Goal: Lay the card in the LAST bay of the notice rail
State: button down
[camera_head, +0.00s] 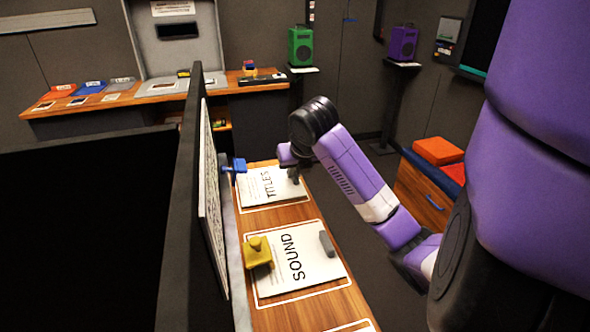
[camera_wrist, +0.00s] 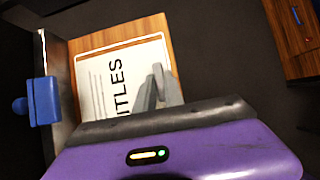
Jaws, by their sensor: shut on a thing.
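The white card marked TITLES (camera_head: 268,187) is in the far outlined bay of the wooden notice rail (camera_head: 290,214). It also shows in the wrist view (camera_wrist: 105,92), inside the white outline. I cannot tell whether it lies fully flat. My gripper (camera_head: 290,168) is over the card's right part. In the wrist view its grey fingers (camera_wrist: 157,88) are shut at the card's right side, seemingly on its grey grip, which they mostly hide. A second card marked SOUND (camera_head: 298,271), with a grey grip, lies in the nearer bay.
A blue clip (camera_head: 236,165) stands at the rail's back edge beside the TITLES card. A yellow clip (camera_head: 257,252) sits at the SOUND card's left edge. A dark upright panel (camera_head: 185,190) borders the rail. A wooden cabinet (camera_head: 422,195) stands to the right.

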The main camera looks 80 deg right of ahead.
jog(key=c, duration=1.4)
grip_release()
jog(key=shift+c, duration=0.2)
jog(key=p+v, duration=0.2)
jog(key=v, duration=1)
jog(key=shift+p, duration=0.4)
